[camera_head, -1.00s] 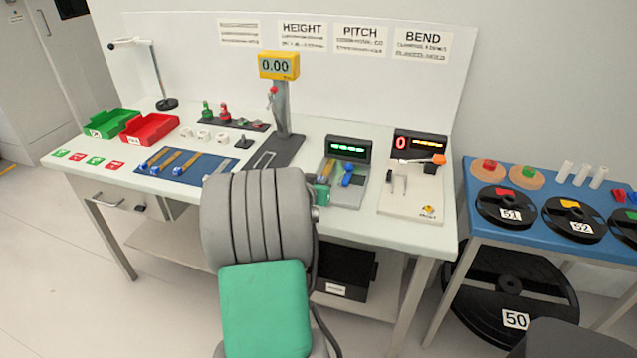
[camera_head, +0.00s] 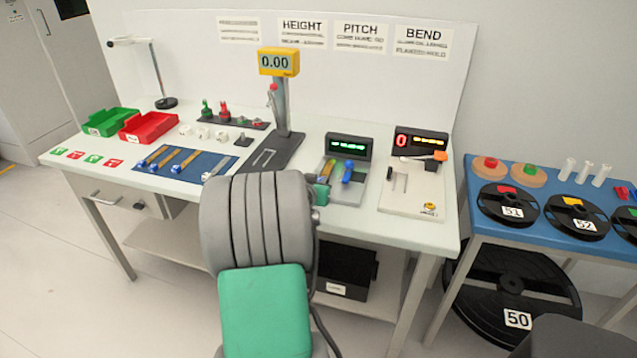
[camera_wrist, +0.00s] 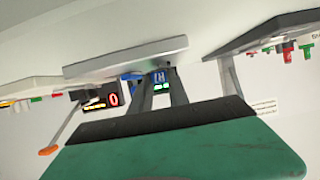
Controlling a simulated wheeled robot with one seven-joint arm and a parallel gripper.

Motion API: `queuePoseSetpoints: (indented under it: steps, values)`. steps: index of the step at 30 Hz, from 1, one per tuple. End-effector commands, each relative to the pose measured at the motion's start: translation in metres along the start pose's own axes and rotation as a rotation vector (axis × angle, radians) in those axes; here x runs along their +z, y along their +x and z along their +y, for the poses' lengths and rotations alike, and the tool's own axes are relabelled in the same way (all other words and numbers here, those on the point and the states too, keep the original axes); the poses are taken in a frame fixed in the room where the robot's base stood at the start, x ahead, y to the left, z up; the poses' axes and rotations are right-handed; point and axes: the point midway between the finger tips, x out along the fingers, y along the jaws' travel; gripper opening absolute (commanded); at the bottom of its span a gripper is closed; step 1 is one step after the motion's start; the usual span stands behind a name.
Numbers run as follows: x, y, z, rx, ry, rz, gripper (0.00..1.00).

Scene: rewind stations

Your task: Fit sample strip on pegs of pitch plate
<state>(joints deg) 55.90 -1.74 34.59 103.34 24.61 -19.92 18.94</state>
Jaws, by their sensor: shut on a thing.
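The pitch plate (camera_head: 345,193) is a light grey base with a green-lit display (camera_head: 348,148) and a blue part (camera_head: 348,171). A yellowish strip (camera_head: 328,170), apparently the sample strip, shows at its left side. In the wrist view, my gripper (camera_wrist: 160,88) has two dark fingers shut on a blue end with a printed label (camera_wrist: 158,76), apparently the strip's. The grey plate (camera_wrist: 125,59) is close behind it. In the head view my arm hides most of the gripper. The pegs, and whether the strip sits on them, cannot be made out.
The bend station (camera_head: 412,203) with an orange-tipped lever stands close right of the pitch plate. The height stand (camera_head: 282,110) is to the left. More strips lie on a blue mat (camera_head: 205,160). Red (camera_head: 148,127) and green (camera_head: 110,122) trays stand at far left.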

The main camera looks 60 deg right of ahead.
Motion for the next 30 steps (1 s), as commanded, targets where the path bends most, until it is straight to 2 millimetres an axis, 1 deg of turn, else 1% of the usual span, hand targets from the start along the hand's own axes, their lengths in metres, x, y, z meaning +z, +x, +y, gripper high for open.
queuePoseSetpoints:
  steps: [14,15,23,30]
  values:
    - [0.0119,0.005,0.0,0.0,0.0,0.001,0.0]
    - [0.0103,0.0044,0.0,0.0,0.0,0.001,0.24]
    - [0.0104,0.0043,0.0,0.0,0.0,0.0,0.46]
    - [0.0106,0.004,0.0,0.0,0.0,0.0,0.47]
